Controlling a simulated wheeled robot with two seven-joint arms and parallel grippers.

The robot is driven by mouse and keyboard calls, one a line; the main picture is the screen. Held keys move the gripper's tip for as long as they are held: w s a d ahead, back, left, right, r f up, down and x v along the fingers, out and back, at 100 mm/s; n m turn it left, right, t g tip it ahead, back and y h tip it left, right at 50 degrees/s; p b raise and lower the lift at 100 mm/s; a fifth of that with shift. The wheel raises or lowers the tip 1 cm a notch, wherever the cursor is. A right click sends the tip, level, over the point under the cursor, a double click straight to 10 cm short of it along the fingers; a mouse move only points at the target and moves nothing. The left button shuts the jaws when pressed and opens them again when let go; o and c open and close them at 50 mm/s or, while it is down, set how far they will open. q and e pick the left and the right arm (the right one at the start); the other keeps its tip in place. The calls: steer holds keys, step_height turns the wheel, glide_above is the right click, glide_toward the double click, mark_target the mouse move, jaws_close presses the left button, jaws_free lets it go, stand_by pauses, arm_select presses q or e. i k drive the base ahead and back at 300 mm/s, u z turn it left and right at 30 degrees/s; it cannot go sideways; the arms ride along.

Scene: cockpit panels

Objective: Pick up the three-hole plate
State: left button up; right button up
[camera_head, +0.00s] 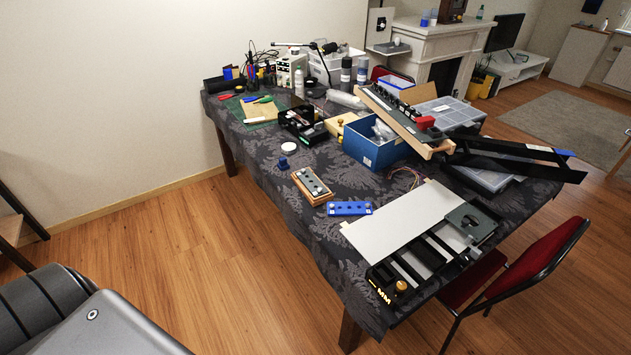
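A small blue plate (349,208) with a row of light round spots, possibly holes, lies flat near the table's front-left edge. Just behind it, a grey plate (311,182) with a row of round marks sits on a wooden block (320,199). At this size I cannot tell for certain which of the two is the three-hole plate. Nothing covers either one. Neither of my grippers shows in the head view.
The cloth-covered table (290,219) also holds a white board (403,220), a blue box (366,155), black rails (515,158) and a small blue piece (283,162). A red chair (519,272) stands at right. The wooden floor (215,262) left of the table is clear.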

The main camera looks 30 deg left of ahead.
mark_target(321, 191)
steer(key=i, duration=0.95)
steer(key=z, duration=0.05)
